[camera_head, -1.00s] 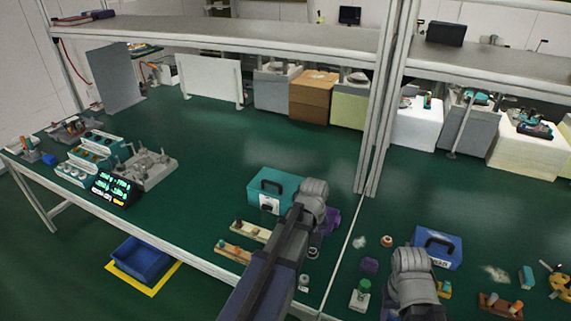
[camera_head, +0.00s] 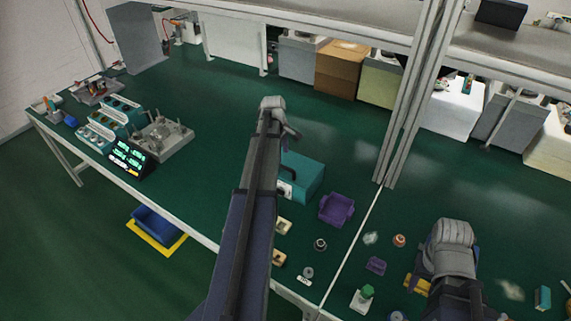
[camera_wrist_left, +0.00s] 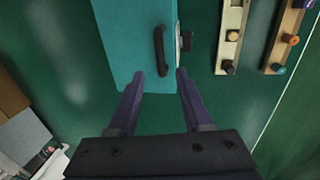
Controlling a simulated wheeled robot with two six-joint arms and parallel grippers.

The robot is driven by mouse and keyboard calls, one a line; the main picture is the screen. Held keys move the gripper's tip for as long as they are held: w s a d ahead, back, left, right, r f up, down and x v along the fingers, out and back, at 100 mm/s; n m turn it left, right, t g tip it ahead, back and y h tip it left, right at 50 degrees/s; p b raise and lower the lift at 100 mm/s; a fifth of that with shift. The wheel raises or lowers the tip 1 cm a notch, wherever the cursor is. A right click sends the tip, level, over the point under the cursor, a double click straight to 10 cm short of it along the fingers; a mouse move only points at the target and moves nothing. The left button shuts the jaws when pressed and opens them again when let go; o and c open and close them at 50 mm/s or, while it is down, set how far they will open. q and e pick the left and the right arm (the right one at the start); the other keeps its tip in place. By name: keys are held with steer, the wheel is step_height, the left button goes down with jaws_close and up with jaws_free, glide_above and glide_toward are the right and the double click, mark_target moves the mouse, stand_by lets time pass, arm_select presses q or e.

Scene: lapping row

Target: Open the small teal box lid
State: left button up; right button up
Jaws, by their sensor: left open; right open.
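The small teal box (camera_head: 308,172) stands on the green bench, partly hidden behind my left arm in the head view. Its lid looks shut. In the left wrist view the teal box (camera_wrist_left: 132,40) shows a black handle (camera_wrist_left: 160,50) and a latch (camera_wrist_left: 185,40) on its side edge. My left gripper (camera_wrist_left: 160,72) is open and empty, with its fingertips at the near end of the box and the handle lying between their lines. In the head view the left gripper (camera_head: 290,130) is at the far side of the box. My right gripper (camera_head: 425,275) is low at the right, largely hidden by its wrist.
A purple tray (camera_head: 337,209) stands right of the box. Wooden strips with pegs (camera_wrist_left: 232,35) lie beside the latch side. Small parts, including a green-topped piece (camera_head: 366,292), lie near the front edge. A shelf post (camera_head: 405,120) rises behind.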

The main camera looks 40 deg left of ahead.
mark_target(285, 167)
arm_select(q)
steer(key=f+b, duration=0.3)
steer(key=w+f+b, duration=0.1)
steer(key=f+b, duration=0.2)
steer(key=f, duration=0.1)
steer(key=shift+w+a+f+b, duration=0.1)
steer(key=shift+w+f+b, duration=0.1)
steer(key=shift+b, duration=0.2)
steer(key=shift+r, duration=0.1)
jaws_close()
stand_by(1.0)
